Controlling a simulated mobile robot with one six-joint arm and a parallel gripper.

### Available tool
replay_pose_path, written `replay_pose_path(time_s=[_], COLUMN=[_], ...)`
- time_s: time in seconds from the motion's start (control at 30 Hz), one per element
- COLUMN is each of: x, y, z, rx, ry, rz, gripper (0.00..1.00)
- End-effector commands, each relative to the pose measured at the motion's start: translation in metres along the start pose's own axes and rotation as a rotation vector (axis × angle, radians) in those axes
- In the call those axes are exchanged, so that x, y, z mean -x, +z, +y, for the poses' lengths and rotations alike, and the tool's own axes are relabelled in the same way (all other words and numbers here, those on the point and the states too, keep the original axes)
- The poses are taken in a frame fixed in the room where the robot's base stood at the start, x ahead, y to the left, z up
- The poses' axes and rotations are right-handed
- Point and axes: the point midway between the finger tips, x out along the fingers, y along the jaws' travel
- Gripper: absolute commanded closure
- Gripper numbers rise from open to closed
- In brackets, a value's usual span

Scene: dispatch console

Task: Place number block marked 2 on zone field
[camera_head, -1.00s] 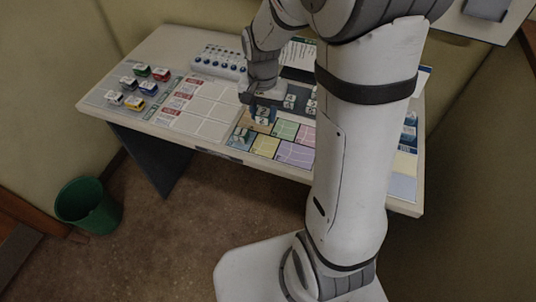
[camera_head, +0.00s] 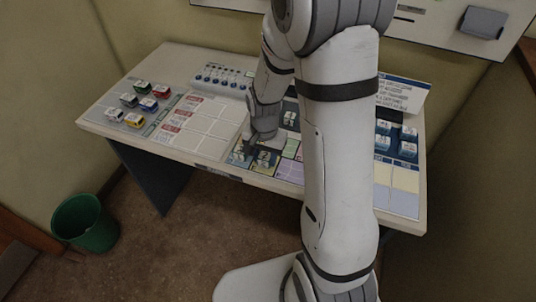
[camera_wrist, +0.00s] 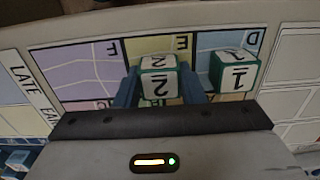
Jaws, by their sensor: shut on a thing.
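The number block marked 2 (camera_wrist: 158,82) is white with green edges and sits between the two blue fingers of my gripper (camera_wrist: 160,88) in the wrist view. It is over the yellow field E (camera_wrist: 150,46) of the zone map; whether it touches the surface I cannot tell. In the head view, my gripper (camera_head: 262,147) reaches down over the map with the block 2 (camera_head: 264,160) below it. The block marked 1 (camera_wrist: 234,72) stands on the blue field D (camera_wrist: 222,42) beside it, apart from my gripper. It also shows in the head view (camera_head: 240,153).
Several small coloured toy vehicles (camera_head: 139,101) stand at the table's left. More number blocks (camera_head: 409,138) stand at the right. A row of knobs (camera_head: 220,78) lies at the back. A green bin (camera_head: 85,222) is on the floor.

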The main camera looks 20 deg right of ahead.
Motion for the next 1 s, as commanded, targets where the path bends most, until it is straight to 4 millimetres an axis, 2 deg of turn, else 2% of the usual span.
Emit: replay_pose_path(time_s=[0.27, 0.3, 0.53, 0.83, 1.0], x=[-0.005, -0.003, -0.003, 0.0, 0.02], y=[0.0, 0.0, 0.0, 0.0, -0.001], z=[0.0, 0.0, 0.0, -0.001, -0.001], rx=[0.001, 0.001, 0.001, 0.002, 0.002], ry=[0.0, 0.0, 0.0, 0.0, -0.004], rz=[0.0, 0.0, 0.0, 0.0, 0.005], gripper=[0.86, 0.62, 0.43, 0.43, 0.43])
